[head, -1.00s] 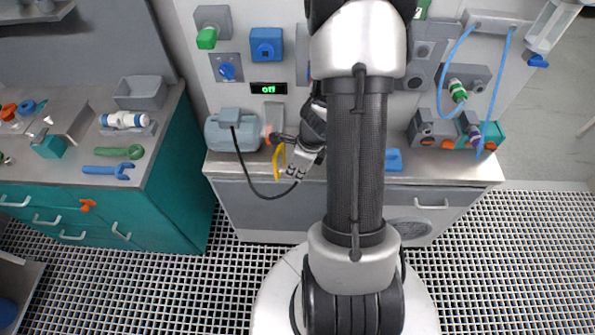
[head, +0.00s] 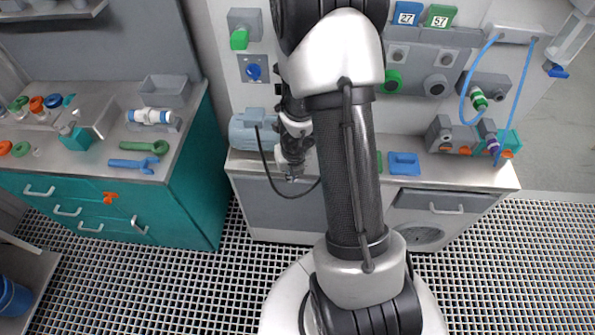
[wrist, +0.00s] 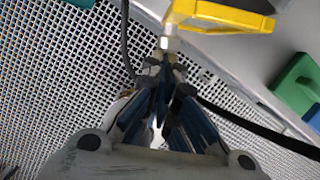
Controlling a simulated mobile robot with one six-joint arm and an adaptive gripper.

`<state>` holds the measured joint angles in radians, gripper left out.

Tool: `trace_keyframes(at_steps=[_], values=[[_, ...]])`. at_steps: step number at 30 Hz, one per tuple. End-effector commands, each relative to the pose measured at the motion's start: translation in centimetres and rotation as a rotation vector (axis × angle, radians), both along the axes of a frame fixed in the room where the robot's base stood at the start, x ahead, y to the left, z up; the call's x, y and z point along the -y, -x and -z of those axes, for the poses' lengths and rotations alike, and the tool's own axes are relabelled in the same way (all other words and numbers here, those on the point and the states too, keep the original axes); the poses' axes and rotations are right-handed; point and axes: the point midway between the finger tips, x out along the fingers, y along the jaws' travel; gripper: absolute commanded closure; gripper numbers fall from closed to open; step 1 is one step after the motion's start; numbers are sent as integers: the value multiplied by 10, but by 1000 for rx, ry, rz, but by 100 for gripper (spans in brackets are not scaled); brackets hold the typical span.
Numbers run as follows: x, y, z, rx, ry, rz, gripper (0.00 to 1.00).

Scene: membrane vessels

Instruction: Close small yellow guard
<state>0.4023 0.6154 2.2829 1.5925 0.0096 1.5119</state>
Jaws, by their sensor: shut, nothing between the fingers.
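The small yellow guard (wrist: 225,15) shows at the top of the wrist view, near the edge of the grey worktop. In the head view it is hidden behind my arm. My gripper (wrist: 161,68) is shut and empty. Its fingertips are just below the left end of the guard in the picture; I cannot tell whether they touch it. In the head view my gripper (head: 291,174) points down at the front edge of the worktop, beside the blue-grey motor (head: 243,132).
A blue tray-like block (head: 403,163) lies on the worktop to the right. A teal cabinet (head: 185,195) with tools on top stands at the left. The grated floor in front is clear.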

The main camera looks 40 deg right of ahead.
Motion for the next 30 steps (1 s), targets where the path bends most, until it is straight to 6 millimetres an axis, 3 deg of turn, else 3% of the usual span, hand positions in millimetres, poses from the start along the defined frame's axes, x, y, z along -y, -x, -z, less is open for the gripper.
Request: trace_keyframes(at_steps=[18, 30], values=[[-11, -29, -1, 0, 1, 324, 100], [-11, -36, 0, 1, 0, 394, 100]])
